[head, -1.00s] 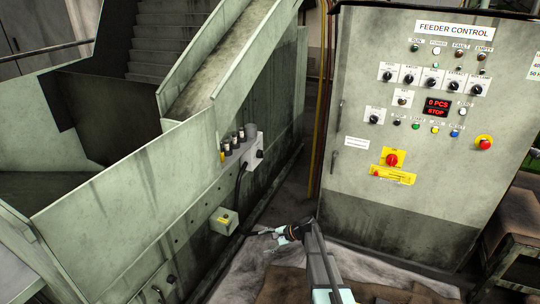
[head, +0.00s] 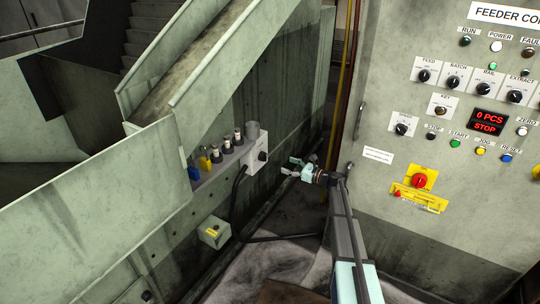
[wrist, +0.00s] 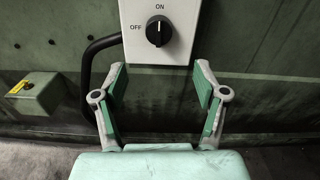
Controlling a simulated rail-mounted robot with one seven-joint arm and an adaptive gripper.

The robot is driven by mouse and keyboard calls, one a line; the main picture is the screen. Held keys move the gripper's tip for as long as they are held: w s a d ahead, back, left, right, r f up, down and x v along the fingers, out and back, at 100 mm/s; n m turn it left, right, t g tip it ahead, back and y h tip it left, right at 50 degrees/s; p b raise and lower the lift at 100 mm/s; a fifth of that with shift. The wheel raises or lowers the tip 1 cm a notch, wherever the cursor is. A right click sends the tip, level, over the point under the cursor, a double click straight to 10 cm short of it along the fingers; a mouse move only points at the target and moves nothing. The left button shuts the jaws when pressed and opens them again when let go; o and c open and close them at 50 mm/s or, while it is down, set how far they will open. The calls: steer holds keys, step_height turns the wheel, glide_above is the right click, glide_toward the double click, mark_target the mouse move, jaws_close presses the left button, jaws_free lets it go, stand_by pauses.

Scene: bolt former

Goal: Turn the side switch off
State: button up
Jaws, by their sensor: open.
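The side switch is a black rotary knob (wrist: 158,31) on a pale box, with ON printed above it and OFF to its left. In the wrist view its light mark points up, toward ON. In the head view the switch box (head: 255,160) stands on the side of the green machine. My gripper (wrist: 161,82) is open and empty. In the wrist view its two fingers stand apart below the knob, one on each side, not touching it. In the head view my gripper (head: 291,168) is just right of the switch box.
A feeder control cabinet (head: 385,190) with knobs and buttons stands to the right of my arm. A black cable (head: 237,188) hangs from the switch box. A small box with a yellow label (head: 215,231) is below it, at left in the wrist view.

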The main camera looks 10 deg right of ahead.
mark_target(266, 157)
steer(key=shift+m, duration=0.5)
steer(key=x, duration=1.2)
steer(key=shift+r, duration=0.15)
steer(key=c, duration=1.1)
